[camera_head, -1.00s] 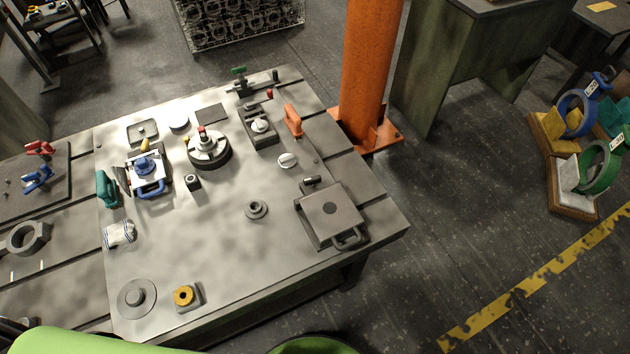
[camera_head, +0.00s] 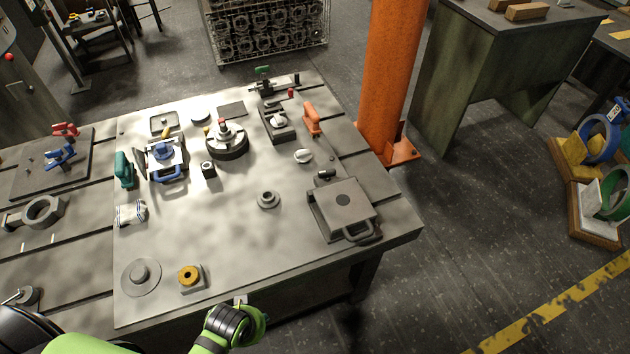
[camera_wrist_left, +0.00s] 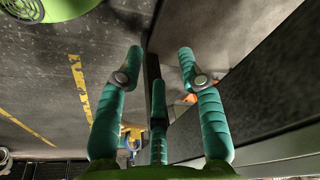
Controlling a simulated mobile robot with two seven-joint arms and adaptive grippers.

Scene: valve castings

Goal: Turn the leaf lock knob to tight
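A dark hinged plate (camera_head: 343,203) with a loop handle at its front lies at the table's right front, in the head view. A small black knob (camera_head: 326,174) sits at its back edge. I cannot tell for sure whether this is the leaf lock knob; its setting is too small to read. My left gripper (camera_wrist_left: 160,62) has teal fingers spread apart with nothing between them, in the left wrist view. In the head view my left arm (camera_head: 232,325) is at the table's front edge, well left of the plate, and its fingers are not clearly seen. My right gripper is out of view.
The metal table (camera_head: 225,240) carries a blue-handled fixture (camera_head: 165,152), a round fixture (camera_head: 227,142), an orange-handled tool (camera_head: 312,119), a small ring (camera_head: 268,199) and a yellow-topped block (camera_head: 190,277). An orange column (camera_head: 392,80) stands behind its right side. The table's middle front is clear.

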